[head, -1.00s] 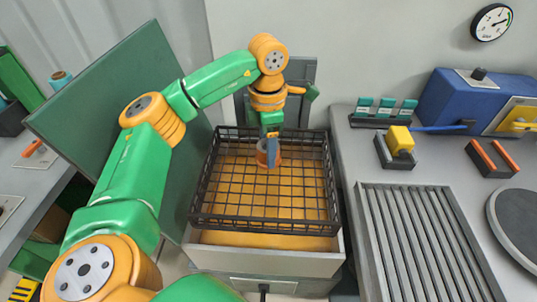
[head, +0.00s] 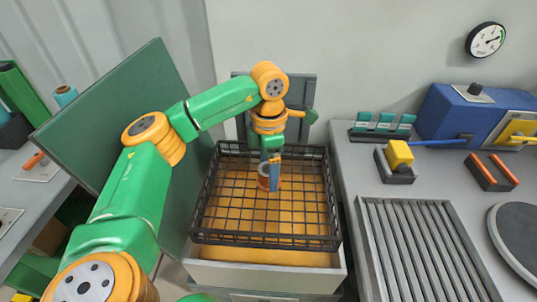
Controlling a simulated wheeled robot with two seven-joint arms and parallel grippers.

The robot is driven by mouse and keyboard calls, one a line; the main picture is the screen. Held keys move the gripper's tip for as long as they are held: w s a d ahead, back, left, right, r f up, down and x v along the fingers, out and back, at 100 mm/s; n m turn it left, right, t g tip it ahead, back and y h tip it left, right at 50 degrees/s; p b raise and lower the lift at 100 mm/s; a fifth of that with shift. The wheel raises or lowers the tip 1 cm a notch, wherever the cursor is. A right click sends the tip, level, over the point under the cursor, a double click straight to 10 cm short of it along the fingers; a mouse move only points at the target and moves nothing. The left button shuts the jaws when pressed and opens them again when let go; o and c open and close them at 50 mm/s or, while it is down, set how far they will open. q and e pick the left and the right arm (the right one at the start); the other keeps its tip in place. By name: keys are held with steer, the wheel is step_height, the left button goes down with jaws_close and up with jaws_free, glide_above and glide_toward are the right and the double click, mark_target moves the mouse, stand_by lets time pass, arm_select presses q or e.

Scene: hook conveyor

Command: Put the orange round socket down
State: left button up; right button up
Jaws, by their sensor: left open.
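The orange round socket (head: 264,183) is inside the black wire basket (head: 206,190), toward its back and right of the middle. My left gripper (head: 270,176) points down into the basket right at the socket. Its jaws are open, and one blue-grey finger shows in front of the socket and hides part of it. I cannot tell whether a finger still touches the socket. My right gripper is not in view.
The basket stands over an orange surface in a grey box (head: 265,278). On the right bench are a ridged grey rack (head: 418,240), a yellow block in a dark holder (head: 399,155), orange bars (head: 492,170) and a blue machine (head: 460,112). A green panel (head: 95,130) stands at left.

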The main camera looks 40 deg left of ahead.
arm_select(q)
step_height(320, 180, up, 4)
steer(key=shift+r, duration=0.2)
step_height(320, 180, up, 7)
steer(key=p, duration=0.2)
steer(key=shift+f, duration=0.15)
